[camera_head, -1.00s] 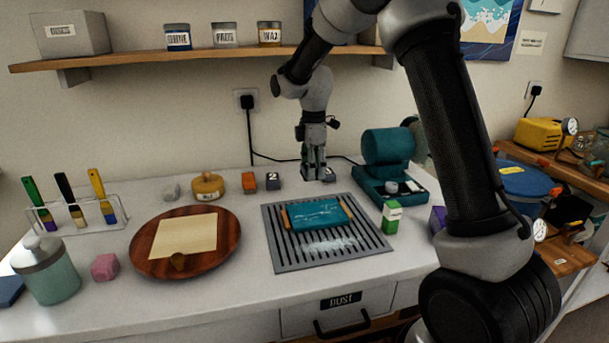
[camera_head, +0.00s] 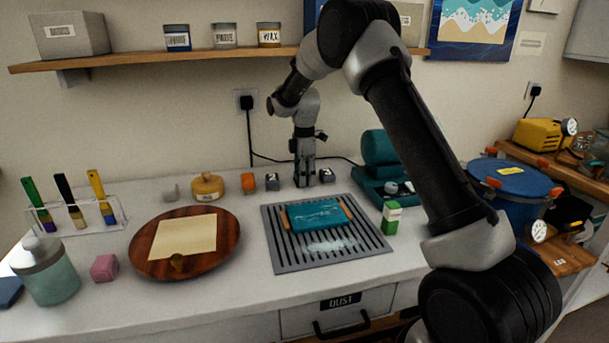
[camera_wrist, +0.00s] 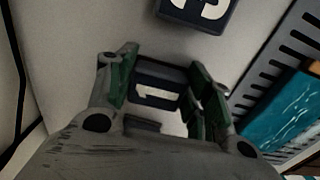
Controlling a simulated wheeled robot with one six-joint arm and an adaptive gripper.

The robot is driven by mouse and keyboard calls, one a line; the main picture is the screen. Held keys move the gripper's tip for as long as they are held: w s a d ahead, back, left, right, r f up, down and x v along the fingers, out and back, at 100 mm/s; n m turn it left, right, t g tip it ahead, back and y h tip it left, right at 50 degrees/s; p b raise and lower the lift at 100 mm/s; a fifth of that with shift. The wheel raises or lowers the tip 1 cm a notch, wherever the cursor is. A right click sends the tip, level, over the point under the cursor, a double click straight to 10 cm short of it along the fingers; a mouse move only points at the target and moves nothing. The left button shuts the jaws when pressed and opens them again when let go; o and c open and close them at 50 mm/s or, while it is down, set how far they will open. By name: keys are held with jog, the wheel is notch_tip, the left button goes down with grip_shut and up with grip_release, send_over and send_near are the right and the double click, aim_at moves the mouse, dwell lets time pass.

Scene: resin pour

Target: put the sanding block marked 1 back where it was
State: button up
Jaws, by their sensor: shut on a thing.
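My gripper (camera_head: 304,181) points straight down near the back of the white worktop. In the wrist view my gripper (camera_wrist: 163,95) is shut on a dark block with a white label reading 1, the sanding block marked 1 (camera_wrist: 157,84). In the head view the fingers mostly hide this block, and I cannot tell whether it touches the worktop. The block marked 2 (camera_head: 272,182) stands to the left of my gripper. Another dark block (camera_head: 326,175) stands close on the right; the wrist view shows its white numeral (camera_wrist: 203,12), which looks like a 3.
The slotted grey grate (camera_head: 283,257) with a teal board (camera_head: 318,215) lies in front of my gripper. An orange block (camera_head: 248,183) is left of block 2. A teal machine (camera_head: 383,150) stands to the right. A wall shelf (camera_head: 130,57) runs above.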

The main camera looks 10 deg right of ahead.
jog(key=o, duration=0.9)
jog(key=shift+f, duration=0.1)
notch_tip(320, 180, up, 8)
jog(key=shift+f, duration=0.1)
